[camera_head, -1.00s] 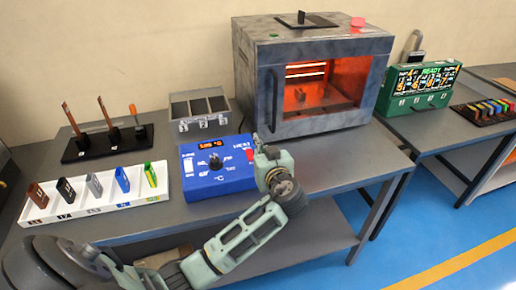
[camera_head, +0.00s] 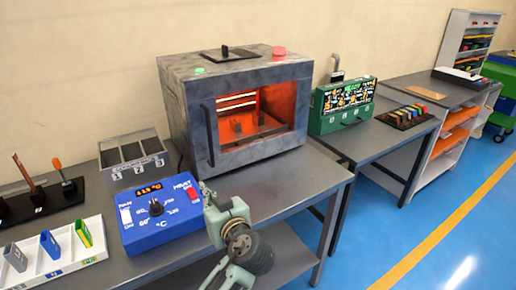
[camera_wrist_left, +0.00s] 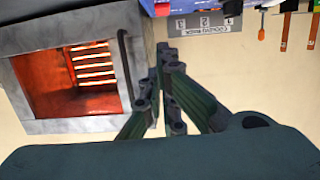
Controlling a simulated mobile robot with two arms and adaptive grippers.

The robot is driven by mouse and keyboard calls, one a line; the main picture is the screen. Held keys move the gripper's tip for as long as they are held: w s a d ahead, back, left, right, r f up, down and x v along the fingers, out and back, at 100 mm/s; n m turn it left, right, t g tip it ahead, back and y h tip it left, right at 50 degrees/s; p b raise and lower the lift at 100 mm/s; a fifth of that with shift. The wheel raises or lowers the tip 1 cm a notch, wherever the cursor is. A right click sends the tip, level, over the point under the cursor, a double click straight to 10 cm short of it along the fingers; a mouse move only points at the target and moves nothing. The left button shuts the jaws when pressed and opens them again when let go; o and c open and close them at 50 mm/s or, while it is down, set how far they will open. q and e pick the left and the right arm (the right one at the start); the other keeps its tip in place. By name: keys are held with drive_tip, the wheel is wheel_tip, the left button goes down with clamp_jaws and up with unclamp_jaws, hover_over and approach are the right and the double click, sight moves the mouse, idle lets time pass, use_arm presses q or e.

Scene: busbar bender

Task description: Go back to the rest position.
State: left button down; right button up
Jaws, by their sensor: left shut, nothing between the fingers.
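My left gripper (camera_head: 207,192) is beside the right edge of the blue temperature controller (camera_head: 160,215), above the front of the grey bench. Its fingers are together and empty; they also show in the left wrist view (camera_wrist_left: 165,62). I cannot tell whether the gripper touches the controller. My left forearm comes up from the bottom of the head view. My right gripper is in neither view.
A grey oven (camera_head: 240,100) with a glowing orange chamber stands behind the gripper. A grey three-slot bin (camera_head: 133,158), a white tray (camera_head: 85,262) and a black stand (camera_head: 55,200) are at left. A green display box (camera_head: 345,105) stands right. Blue floor (camera_head: 420,225) is clear.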

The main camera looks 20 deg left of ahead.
use_arm(q)
drive_tip(key=s+d+f+m+g+h, duration=0.25)
drive_tip(key=s+f+m+h, duration=0.25)
drive_tip(key=s+f, duration=0.75)
drive_tip(key=s+d+f+m+g+h, duration=0.2)
drive_tip(key=s+d+f+m+h, duration=0.15)
drive_tip(key=s, duration=0.45)
drive_tip(key=s+d+f+m+g+h, duration=0.2)
drive_tip(key=s+d+f+m+h, duration=0.15)
drive_tip(key=s, duration=0.55)
wheel_tip(320, 180, down, 27)
drive_tip(key=s+g, duration=0.1)
drive_tip(key=g, duration=0.1)
drive_tip(key=s+a+f, duration=0.3)
drive_tip(key=s+f, duration=1.2)
drive_tip(key=s, duration=0.2)
drive_tip(key=shift+f+g, duration=0.35)
drive_tip(key=shift+g, duration=0.1)
